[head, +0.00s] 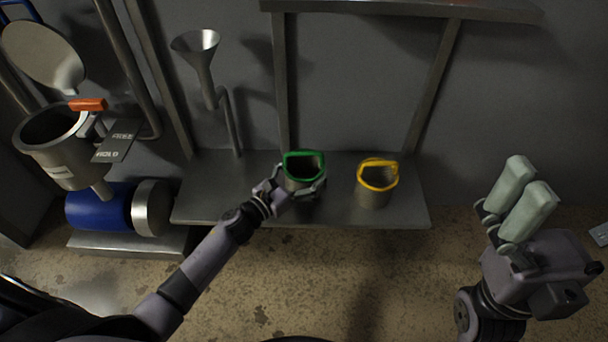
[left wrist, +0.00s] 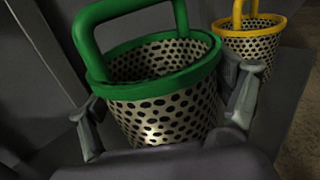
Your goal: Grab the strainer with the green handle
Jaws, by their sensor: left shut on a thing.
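The strainer with the green handle (head: 304,181) is a perforated metal basket with a green rim and loop handle, standing upright at the metal shelf. My left gripper (head: 296,192) is around its body, one finger on each side, below the green rim. In the left wrist view the green-handled strainer (left wrist: 165,112) fills the middle, between the two fingers of my left gripper (left wrist: 163,118). The fingers are shut on it. My right gripper (head: 530,184), with two pale pads side by side, is at the right, away from the shelf and apparently empty.
A strainer with a yellow handle (head: 374,196) stands close to the right on the same shelf (head: 225,200). A metal funnel (head: 200,55) is at the back left. An open vessel (head: 62,160) above a blue motor (head: 98,207) is at far left.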

